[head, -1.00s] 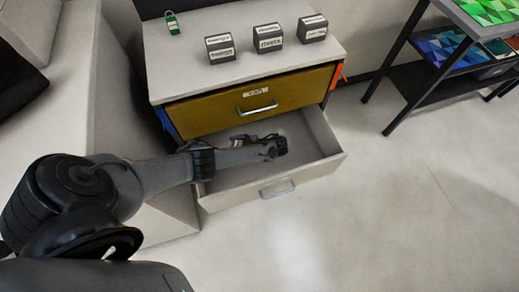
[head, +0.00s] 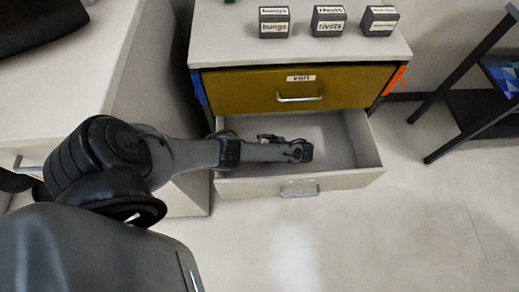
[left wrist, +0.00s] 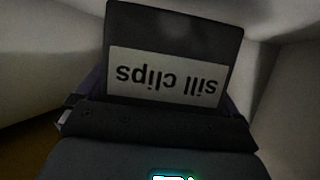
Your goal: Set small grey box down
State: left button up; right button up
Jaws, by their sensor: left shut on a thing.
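The small grey box (left wrist: 178,28) fills the upper middle of the left wrist view. It is dark grey with a white label reading "sill clips", upside down in that view. My left gripper (left wrist: 155,105) is shut on it, with fingers at both sides. In the head view my left arm reaches into the open lower drawer (head: 345,178), where my left gripper (head: 270,138) is mostly hidden behind my wrist. The box is hidden there too. I cannot tell whether it touches the drawer floor. My right gripper is not in view.
Above is a shut yellow-brown drawer (head: 350,85). On the cabinet top (head: 230,45) stand a "bungs" box (head: 274,22), a "rivets" box (head: 329,21) and a third labelled box (head: 380,20). The drawer's right part is bare. A dark-framed rack (head: 470,130) stands at right.

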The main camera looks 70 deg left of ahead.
pick_arm(q)
jog(key=shift+f+b, duration=0.5)
jog(key=shift+f, duration=0.65)
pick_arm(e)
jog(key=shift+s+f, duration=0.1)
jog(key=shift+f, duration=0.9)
pick_arm(q)
jog(key=shift+f, duration=0.2)
jog(key=o, duration=0.8)
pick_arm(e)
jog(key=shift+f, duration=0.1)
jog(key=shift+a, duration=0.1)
pick_arm(q)
jog(key=shift+r, duration=0.3)
jog(key=shift+w+d, duration=0.25)
jog(key=shift+v, duration=2.4)
